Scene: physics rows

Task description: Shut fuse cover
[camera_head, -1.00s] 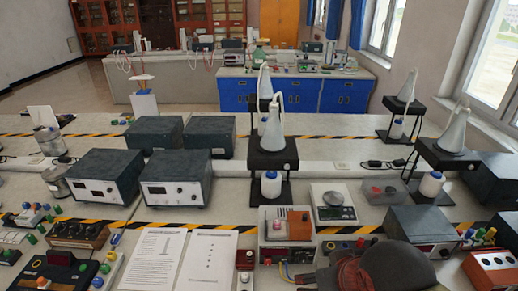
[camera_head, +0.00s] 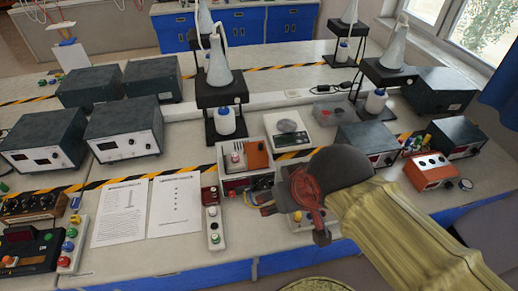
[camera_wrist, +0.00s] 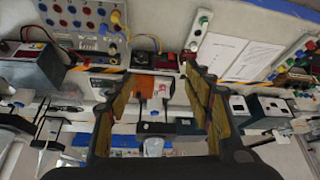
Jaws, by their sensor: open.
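A white open-topped box (camera_head: 229,168) stands on the bench, left of my arm in the head view. An orange-brown cover (camera_head: 257,154) stands up at its right side, and a small pink-and-white part (camera_head: 236,160) sits inside. I take the orange piece as the fuse cover; it looks raised, but its hinge is not clear. In the wrist view the orange cover (camera_wrist: 142,84) shows beyond and between the fingers. My gripper (camera_wrist: 161,70) is open and empty, with its two fingers wide apart. No contact with the cover is visible.
A white scale (camera_head: 288,134) stands behind the box. A narrow switch strip (camera_head: 212,216) and paper sheets (camera_head: 146,208) lie to the left. A stand with a flask (camera_head: 218,75) rises behind. A dark instrument (camera_head: 366,143) stands right. Wires lie before the box.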

